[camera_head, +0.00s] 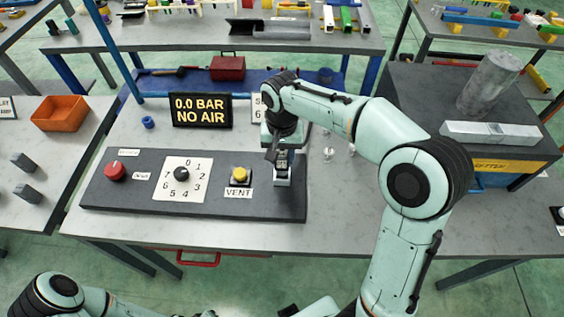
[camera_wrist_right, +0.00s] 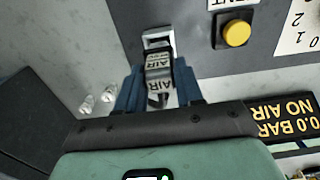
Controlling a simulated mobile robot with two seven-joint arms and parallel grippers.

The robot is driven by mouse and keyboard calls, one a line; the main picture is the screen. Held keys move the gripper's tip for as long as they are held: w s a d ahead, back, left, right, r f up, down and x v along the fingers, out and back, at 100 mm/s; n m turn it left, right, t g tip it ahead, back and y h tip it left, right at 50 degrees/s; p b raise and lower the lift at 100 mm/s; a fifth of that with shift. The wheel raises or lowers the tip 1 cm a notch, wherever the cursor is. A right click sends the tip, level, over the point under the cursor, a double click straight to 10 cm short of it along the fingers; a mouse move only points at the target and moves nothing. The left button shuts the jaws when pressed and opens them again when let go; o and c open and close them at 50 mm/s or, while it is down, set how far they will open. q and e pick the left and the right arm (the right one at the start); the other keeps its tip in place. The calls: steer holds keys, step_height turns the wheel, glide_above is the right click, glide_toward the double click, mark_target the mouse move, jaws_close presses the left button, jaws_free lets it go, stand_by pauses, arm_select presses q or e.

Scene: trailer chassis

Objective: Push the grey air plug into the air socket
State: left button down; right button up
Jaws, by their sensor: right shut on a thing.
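My right gripper (camera_head: 281,165) points down at the right end of the dark control panel (camera_head: 220,204). In the wrist view its two blue fingers (camera_wrist_right: 158,88) are shut on the grey air plug (camera_wrist_right: 158,66), which bears AIR labels. The light grey air socket (camera_wrist_right: 157,36) is on the panel right at the plug's front end; it also shows in the head view (camera_head: 283,181) below the fingers. The plug lines up with the socket, but I cannot tell how deep it sits. My left gripper is out of view; only part of the left arm shows at bottom left.
A black display (camera_head: 201,110) reads 0.0 BAR NO AIR. The panel carries a red knob (camera_head: 115,171), a numbered dial (camera_head: 181,178) and a yellow VENT button (camera_head: 240,175). Small clear pieces (camera_head: 328,153) stand right of the gripper. The bench top's front right is clear.

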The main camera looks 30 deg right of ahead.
mark_target(282, 162)
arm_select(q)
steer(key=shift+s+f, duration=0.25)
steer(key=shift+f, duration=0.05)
arm_select(e)
steer(key=shift+f, duration=1.65)
steer(key=shift+f, duration=0.15)
steer(key=o, duration=1.1)
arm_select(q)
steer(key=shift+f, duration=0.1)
arm_select(e)
steer(key=shift+o, duration=0.2)
steer(key=shift+r, duration=0.2)
step_height(282, 162, up, 12)
steer(key=shift+f+p, duration=0.1)
steer(key=shift+p, duration=0.7)
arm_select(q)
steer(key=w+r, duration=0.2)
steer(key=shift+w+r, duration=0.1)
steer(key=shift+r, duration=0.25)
